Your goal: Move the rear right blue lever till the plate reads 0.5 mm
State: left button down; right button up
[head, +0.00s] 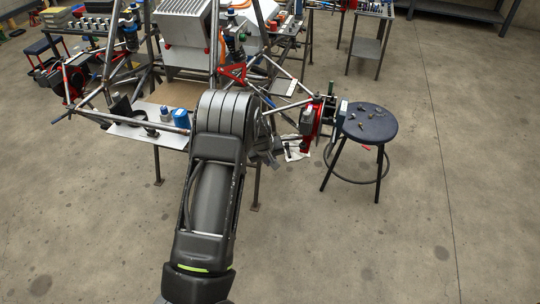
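The tube chassis (150,60) stands at the upper left on a metal stand. Its near right corner carries a red brake disc and hub (315,118), with a whitish plate that has a blue edge (342,108) at its outer side. I cannot make out a blue lever there or read any figure on the plate. One arm, seemingly my left, rises from the bottom, left of centre, and covers part of the chassis. What seems to be its gripper (268,150) is partly hidden behind the bulky joint, left of the hub; its fingers are unclear. My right gripper is not in view.
A dark round stool (367,122) with small parts on top stands right beside the hub. A pale sheet with a blue container (181,118) lies left of my arm. A bench (368,47) stands behind. The concrete floor is clear at the right and front.

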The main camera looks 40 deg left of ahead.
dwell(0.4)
pick_arm(q)
jog(key=c, duration=1.5)
grip_release()
jog(key=shift+o, duration=0.2)
jog(key=shift+r, duration=0.1)
jog(key=a+v, duration=0.1)
jog(key=v, duration=0.6)
jog(key=shift+d+r, duration=0.3)
jog(key=shift+d, duration=0.2)
